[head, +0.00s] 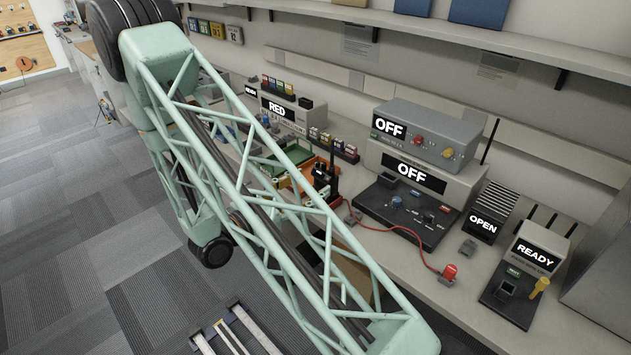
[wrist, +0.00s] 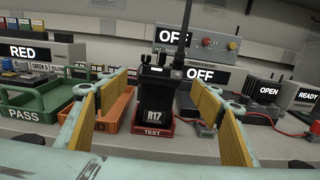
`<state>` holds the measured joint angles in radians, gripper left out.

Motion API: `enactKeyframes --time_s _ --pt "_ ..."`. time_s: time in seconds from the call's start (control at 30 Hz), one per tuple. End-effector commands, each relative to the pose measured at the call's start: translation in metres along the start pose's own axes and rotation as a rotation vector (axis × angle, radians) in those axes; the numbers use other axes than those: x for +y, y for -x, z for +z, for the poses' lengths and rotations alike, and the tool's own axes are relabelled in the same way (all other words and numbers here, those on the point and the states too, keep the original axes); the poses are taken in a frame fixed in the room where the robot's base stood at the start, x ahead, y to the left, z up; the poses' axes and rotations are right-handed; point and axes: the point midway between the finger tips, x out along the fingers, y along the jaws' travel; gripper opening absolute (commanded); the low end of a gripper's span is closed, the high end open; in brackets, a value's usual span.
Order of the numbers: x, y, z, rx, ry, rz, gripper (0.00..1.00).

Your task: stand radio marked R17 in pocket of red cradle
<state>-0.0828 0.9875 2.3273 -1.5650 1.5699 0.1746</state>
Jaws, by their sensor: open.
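The black radio marked R17 (wrist: 154,96) stands upright in the middle of the wrist view, its antenna pointing up. It stands at a red holder marked TEST (wrist: 152,131); its lower edge is behind the holder's front, and I cannot tell how deep it sits. My gripper (wrist: 158,82) is open, with one yellow-padded finger on each side of the radio and a gap visible on both sides.
Left of the holder are an orange tray (wrist: 117,112) and a green tray marked PASS (wrist: 42,102). A grey unit marked OFF (head: 428,133) stands behind. A red cable (head: 405,232) lies to the right. Units marked OPEN (head: 484,226) and READY (head: 537,254) stand further right.

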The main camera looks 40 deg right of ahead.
Motion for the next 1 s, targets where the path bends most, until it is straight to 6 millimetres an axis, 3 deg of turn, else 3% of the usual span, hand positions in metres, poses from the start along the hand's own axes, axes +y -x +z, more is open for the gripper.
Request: enactKeyframes --time_s 0.5,1.0 --pt "0.000 0.041 0.000 -0.001 0.000 0.000 0.60" --pt "0.000 0.046 0.000 -0.001 0.000 0.000 0.60"
